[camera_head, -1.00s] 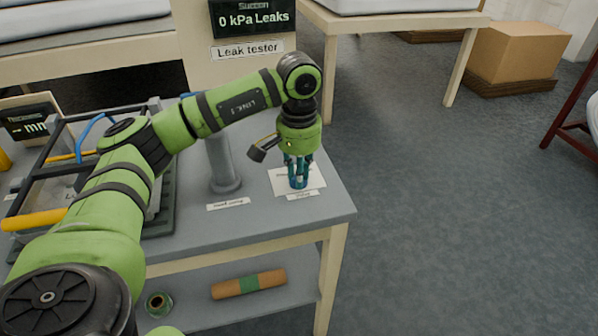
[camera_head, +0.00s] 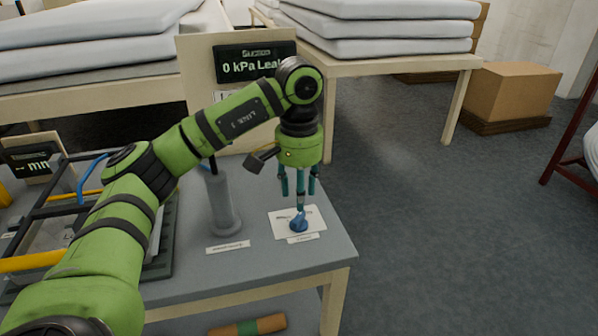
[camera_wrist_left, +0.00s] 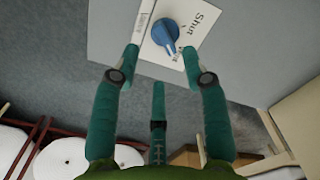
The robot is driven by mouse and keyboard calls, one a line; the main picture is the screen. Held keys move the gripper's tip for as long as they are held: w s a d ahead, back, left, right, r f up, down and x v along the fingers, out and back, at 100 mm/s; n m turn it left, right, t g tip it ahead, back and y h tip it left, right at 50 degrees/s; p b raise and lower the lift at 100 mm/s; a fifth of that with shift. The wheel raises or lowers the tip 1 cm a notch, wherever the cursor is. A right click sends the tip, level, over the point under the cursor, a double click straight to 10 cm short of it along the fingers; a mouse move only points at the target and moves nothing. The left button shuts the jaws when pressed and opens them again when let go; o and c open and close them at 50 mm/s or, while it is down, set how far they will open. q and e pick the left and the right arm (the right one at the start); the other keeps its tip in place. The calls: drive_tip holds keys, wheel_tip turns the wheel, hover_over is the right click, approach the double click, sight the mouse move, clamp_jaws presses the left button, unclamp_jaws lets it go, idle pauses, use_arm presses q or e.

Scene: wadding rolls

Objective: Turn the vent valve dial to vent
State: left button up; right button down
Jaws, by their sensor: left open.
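The vent valve dial (camera_head: 299,222) is a blue knob on a white card (camera_head: 315,217) near the right corner of the grey table. In the left wrist view the dial (camera_wrist_left: 165,34) shows near the top, beside the printed word "Shut". Its raised grip points down the picture toward a second label, partly hidden by a finger and too small to read surely. My left gripper (camera_head: 299,190) is open and points down above the dial, with its fingers apart from it. In the left wrist view the gripper (camera_wrist_left: 160,62) is empty. My right gripper is out of view.
A grey cylinder (camera_head: 221,205) stands left of the card. The leak tester panel (camera_head: 202,90) reads "0 kPa" behind my arm. A black frame (camera_head: 165,260) lies at the left. The table's right edge is close to the dial, with open floor beyond.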

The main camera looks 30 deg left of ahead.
use_arm(q)
wheel_tip(320, 180, up, 5)
drive_tip(key=shift+r, duration=0.1)
drive_tip(key=shift+s, duration=0.1)
idle(0.6)
